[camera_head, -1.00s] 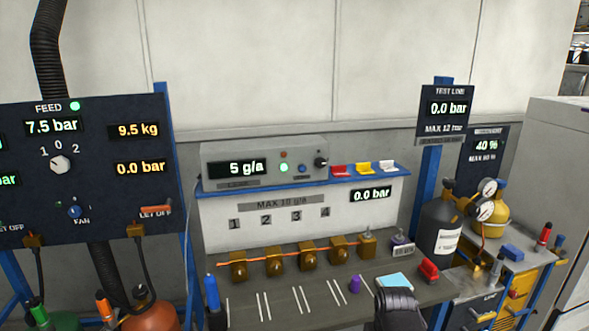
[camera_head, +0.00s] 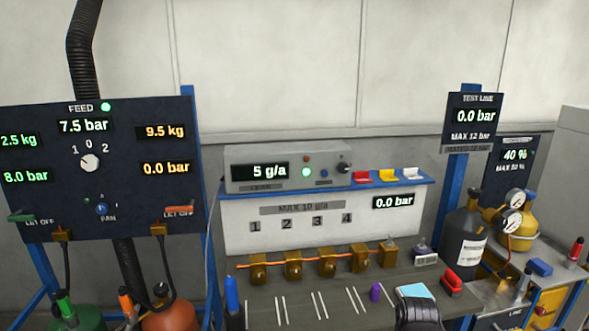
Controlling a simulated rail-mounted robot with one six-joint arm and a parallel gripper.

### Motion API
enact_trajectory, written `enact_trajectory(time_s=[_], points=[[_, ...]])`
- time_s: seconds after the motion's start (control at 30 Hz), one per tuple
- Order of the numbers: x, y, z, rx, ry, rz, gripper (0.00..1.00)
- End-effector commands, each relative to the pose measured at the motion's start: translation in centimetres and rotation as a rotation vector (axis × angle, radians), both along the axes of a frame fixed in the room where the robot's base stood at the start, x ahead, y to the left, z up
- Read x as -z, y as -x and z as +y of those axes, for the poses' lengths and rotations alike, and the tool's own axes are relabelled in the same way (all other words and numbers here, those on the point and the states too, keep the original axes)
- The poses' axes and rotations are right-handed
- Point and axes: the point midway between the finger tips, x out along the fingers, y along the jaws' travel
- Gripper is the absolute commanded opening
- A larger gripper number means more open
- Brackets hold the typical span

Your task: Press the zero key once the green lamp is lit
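The grey leak meter (camera_head: 240,176) stands on the blue shelf at the back of the bench. A black knob (camera_head: 344,168) is further right. My gripper's fingers do not show, and nothing is touching the meter's front.
Red, yellow and white pieces (camera_head: 387,175) lie on the shelf right of the meter. Several brass fittings (camera_head: 293,266) line the bench below. A dark rounded object (camera_head: 418,313) shows at the bottom edge; I cannot tell what it is. A dark gas bottle (camera_head: 463,238) stands at right.

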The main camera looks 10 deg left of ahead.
Motion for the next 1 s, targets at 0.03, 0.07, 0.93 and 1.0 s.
enact_trajectory(time_s=[0.03, 0.07, 0.93, 1.0], points=[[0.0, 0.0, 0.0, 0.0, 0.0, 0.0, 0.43], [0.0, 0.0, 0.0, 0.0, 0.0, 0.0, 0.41], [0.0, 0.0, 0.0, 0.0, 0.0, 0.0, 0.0], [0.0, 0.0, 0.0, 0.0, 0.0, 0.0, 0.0]])
